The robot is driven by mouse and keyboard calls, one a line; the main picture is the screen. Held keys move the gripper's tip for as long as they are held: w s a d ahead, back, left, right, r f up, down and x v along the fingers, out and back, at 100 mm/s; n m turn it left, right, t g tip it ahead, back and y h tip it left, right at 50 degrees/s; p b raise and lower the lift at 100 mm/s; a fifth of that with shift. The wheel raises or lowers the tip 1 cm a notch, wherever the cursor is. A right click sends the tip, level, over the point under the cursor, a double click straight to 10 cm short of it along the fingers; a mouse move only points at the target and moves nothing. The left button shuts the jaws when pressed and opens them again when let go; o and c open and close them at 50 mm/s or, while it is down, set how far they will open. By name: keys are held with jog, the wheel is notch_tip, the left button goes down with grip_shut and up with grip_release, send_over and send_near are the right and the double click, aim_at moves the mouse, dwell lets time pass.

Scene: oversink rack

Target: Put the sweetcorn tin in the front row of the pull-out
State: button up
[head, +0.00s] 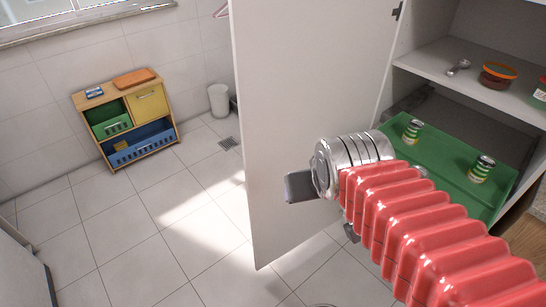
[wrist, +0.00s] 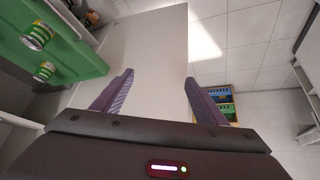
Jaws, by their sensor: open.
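The green pull-out (head: 450,160) extends from the cabinet under a shelf. A tin with a green and yellow band (head: 412,132) stands upright at its left; a similar tin (head: 482,168) stands toward its right. I cannot tell from the labels which is sweetcorn. Another small metallic top (head: 420,171) shows partly behind my arm. In the wrist view the pull-out (wrist: 75,55) is at upper left with two banded tins, one nearer the top (wrist: 38,36) and one lower (wrist: 45,71). My gripper (wrist: 159,77) is open and empty, apart from the tins, facing the door and floor.
The open white cabinet door (head: 300,110) stands upright left of the pull-out. The shelf above (head: 470,75) holds an orange-lidded tub (head: 497,75) and a small metal item (head: 458,67). A wooden unit with bins (head: 125,118) stands by the far wall. The tiled floor is clear.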

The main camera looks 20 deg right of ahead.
jog(key=s+a+n+y, duration=0.1)
jog(key=s+a, duration=0.3)
jog(key=shift+a+r+g, duration=0.35)
jog(key=shift+r+g, duration=0.05)
